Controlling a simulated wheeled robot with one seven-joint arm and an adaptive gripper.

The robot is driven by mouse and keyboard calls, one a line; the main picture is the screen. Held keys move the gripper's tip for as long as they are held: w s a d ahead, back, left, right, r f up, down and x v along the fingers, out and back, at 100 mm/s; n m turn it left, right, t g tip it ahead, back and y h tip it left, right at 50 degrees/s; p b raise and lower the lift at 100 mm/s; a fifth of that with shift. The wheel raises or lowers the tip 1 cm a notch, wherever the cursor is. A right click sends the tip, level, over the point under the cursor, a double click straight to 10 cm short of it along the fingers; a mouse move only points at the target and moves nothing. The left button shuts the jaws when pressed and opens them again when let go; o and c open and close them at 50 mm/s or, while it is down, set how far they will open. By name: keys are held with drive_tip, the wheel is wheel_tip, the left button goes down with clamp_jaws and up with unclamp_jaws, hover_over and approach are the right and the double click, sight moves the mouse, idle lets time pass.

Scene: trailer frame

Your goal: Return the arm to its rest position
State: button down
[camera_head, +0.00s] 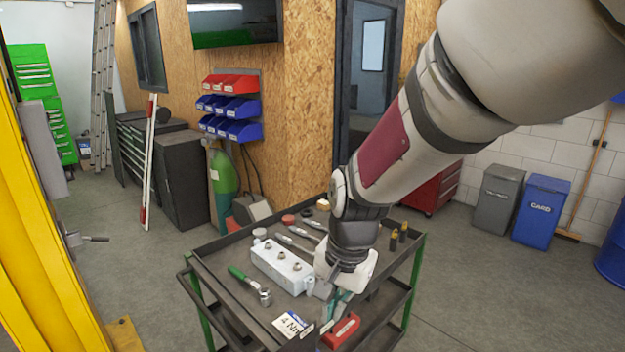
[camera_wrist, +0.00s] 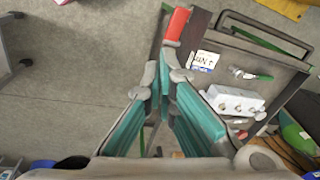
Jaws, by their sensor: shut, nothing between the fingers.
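My arm reaches down from the upper right of the head view. My gripper (camera_head: 335,302) hangs above the front right part of the tool cart, fingers down. In the wrist view the teal-padded fingers of my gripper (camera_wrist: 170,72) meet at their tips, shut and empty. A red object (camera_head: 341,330) on the cart's near corner shows just beyond the fingertips in the wrist view (camera_wrist: 178,25). I cannot tell the exact gap between it and the fingers. My arm hides part of the cart's right side.
The dark cart (camera_head: 212,266) holds a white block with several fittings (camera_head: 280,265), a green-handled ratchet (camera_head: 250,285), a "4 Nm" card (camera_head: 291,324) and small tools. A yellow frame (camera_head: 40,230) stands at left. Grey (camera_head: 497,197) and blue (camera_head: 540,208) bins stand at right. Floor between is clear.

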drive_tip(key=s+d+r+n+t+h, duration=0.1)
drive_tip(key=s+d+r+n+t, duration=0.3)
drive_tip(key=s+d+r, duration=1)
drive_tip(key=s+d+n, duration=0.1)
drive_tip(key=s+n, duration=0.1)
drive_tip(key=shift+s+r, duration=0.3)
drive_tip(key=shift+r, duration=0.05)
idle(0.4)
